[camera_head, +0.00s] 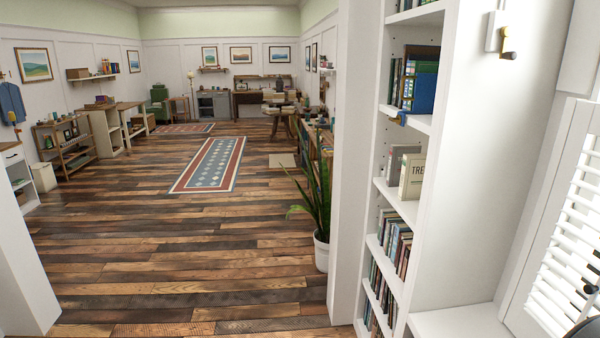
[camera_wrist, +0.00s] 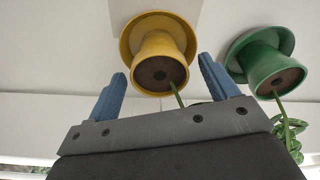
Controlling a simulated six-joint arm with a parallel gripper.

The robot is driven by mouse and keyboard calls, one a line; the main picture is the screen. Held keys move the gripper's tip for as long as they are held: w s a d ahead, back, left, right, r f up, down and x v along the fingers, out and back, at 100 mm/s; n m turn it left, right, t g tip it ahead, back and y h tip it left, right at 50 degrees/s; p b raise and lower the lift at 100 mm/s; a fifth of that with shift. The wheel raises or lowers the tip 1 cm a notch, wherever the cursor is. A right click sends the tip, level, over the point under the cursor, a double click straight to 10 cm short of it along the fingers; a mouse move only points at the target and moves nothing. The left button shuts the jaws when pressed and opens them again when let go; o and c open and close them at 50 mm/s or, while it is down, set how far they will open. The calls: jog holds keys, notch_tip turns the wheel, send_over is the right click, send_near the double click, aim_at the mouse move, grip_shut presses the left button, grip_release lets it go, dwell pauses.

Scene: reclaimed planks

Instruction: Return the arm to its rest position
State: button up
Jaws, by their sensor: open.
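In the wrist view my gripper (camera_wrist: 162,66) is open, its two blue fingers spread wide with nothing held between them. A yellow pot (camera_wrist: 158,50) with soil and a green stem stands on a yellow saucer (camera_wrist: 129,38). It shows between and beyond the fingertips; I cannot tell how far away it is. A green pot (camera_wrist: 264,60) on a green saucer (camera_wrist: 284,36) is to the right of the right finger, with a leafy plant. The wrist view is upside down, with the plants pointing down the picture. My gripper does not show in the head view.
The pots are on a white surface (camera_wrist: 60,50). In the head view, a white bookcase (camera_head: 402,205) stands at the right, beside a shuttered window (camera_head: 565,245). A potted plant (camera_head: 321,250) stands past the bookcase. The plank floor (camera_head: 150,245) is open towards a patterned rug (camera_head: 210,165).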

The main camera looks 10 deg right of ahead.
notch_tip(320, 180, up, 17)
jog(key=a, duration=0.2)
jog(key=f, duration=0.5)
jog(key=d+f, duration=0.1)
jog(key=f, duration=1.1)
jog(key=shift+d+f, duration=0.15)
jog(key=shift+d, duration=0.25)
jog(key=shift+d+r, duration=0.2)
jog(key=r, duration=0.1)
jog(key=s+r, duration=0.1)
jog(key=r, duration=0.1)
jog(key=shift+a+r, duration=0.1)
jog(key=shift+a, duration=0.1)
jog(key=s+a+r+m, duration=0.4)
jog(key=s+a+r, duration=0.1)
jog(key=s+r, duration=0.45)
jog(key=shift+w+d+f, duration=0.3)
jog(key=shift+w+f, duration=0.15)
jog(key=shift+f, duration=0.4)
jog(key=shift+w+d+f, duration=0.3)
jog(key=shift+w+f, duration=0.1)
jog(key=shift+f, duration=0.4)
jog(key=shift+w+d+f, duration=0.3)
jog(key=shift+w+f, duration=0.15)
jog(key=shift+f, duration=0.4)
